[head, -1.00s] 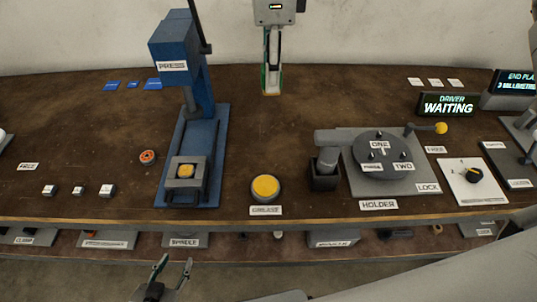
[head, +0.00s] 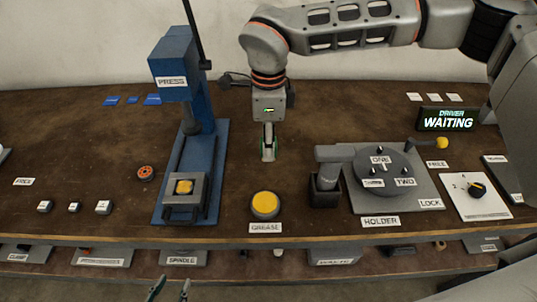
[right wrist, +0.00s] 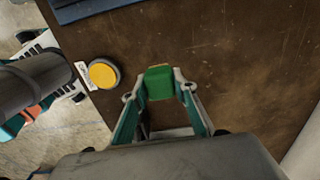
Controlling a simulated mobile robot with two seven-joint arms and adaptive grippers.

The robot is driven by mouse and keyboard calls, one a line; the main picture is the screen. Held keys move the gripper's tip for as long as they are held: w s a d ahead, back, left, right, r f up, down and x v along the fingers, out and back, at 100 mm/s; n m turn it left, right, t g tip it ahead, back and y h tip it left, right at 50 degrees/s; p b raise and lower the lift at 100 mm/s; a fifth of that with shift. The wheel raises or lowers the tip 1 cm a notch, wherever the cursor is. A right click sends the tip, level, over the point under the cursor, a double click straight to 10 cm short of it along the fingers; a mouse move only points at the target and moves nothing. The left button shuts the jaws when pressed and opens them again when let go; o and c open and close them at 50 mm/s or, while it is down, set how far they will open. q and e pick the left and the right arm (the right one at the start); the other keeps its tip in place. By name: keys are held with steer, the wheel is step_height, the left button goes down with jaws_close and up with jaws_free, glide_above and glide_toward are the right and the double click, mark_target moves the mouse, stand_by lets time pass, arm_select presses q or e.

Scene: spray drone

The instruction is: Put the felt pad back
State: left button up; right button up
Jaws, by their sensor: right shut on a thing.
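My right gripper (head: 268,157) hangs fingers-down over the middle of the bench, behind the yellow grease disc (head: 265,205). In the right wrist view (right wrist: 159,85) its fingers are shut on a small green block (right wrist: 158,82), which looks like the felt pad. I cannot tell whether the block touches the bench. The disc also shows in the right wrist view (right wrist: 103,74), to the left of the block. My left gripper (head: 171,287) is open at the bottom edge of the head view, in front of the bench; only its fingertips show.
The blue press (head: 185,135) stands left of my right gripper. Blue tiles (head: 132,99) lie at the back left, pale tiles (head: 432,97) at the back right. The bench around my right gripper is bare.

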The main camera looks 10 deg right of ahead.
steer(key=shift+f, duration=2.1)
steer(key=shift+f, duration=0.1)
steer(key=o, duration=1.1)
steer(key=shift+c, duration=0.2)
step_height(320, 180, up, 12)
steer(key=shift+r, duration=0.15)
